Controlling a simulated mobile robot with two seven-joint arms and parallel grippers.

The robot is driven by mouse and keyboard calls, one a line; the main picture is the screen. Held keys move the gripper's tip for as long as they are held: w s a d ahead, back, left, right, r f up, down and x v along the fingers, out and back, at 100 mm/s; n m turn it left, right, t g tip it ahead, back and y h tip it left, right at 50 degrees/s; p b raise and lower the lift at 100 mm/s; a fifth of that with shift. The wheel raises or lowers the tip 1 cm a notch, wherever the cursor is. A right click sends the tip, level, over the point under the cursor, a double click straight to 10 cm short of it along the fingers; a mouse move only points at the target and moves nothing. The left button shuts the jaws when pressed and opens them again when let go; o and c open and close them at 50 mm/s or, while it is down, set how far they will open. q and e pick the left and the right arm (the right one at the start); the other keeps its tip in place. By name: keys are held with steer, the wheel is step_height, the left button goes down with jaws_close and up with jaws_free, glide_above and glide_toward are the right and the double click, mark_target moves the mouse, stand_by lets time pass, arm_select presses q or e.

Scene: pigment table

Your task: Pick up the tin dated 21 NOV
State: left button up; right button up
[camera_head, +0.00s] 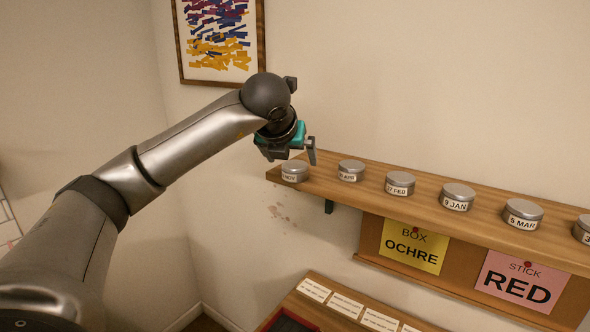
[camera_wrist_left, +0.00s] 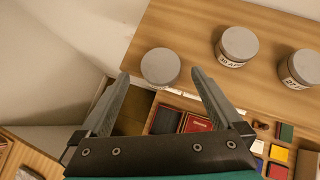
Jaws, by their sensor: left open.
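The tin at the left end of the shelf (camera_head: 295,171) has a grey lid and a white label on which "NOV" can be read; the day number is not clear. In the wrist view this tin (camera_wrist_left: 161,67) sits just beyond and between my fingertips, seen from above. My right gripper is not in view.
More tins stand along the wooden shelf (camera_head: 420,207), the nearest being an APR tin (camera_head: 351,170) and a FEB tin (camera_head: 400,183). A yellow OCHRE note (camera_head: 413,246) and a pink RED note (camera_head: 521,282) hang below. A framed picture (camera_head: 219,40) hangs behind my arm.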

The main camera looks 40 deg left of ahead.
mark_target(295, 164)
arm_select(q)
steer(key=p+x, duration=0.1)
steer(key=x, duration=0.3)
steer(key=shift+w+a+f+p, duration=0.1)
steer(key=shift+w+f+p, duration=0.05)
steer(key=shift+w+p, duration=0.15)
steer(key=shift+w+a+f, duration=0.2)
steer(key=shift+w+f, duration=0.05)
steer(key=shift+f, duration=0.1)
steer(key=c, duration=1.4)
steer(key=shift+r, duration=0.15)
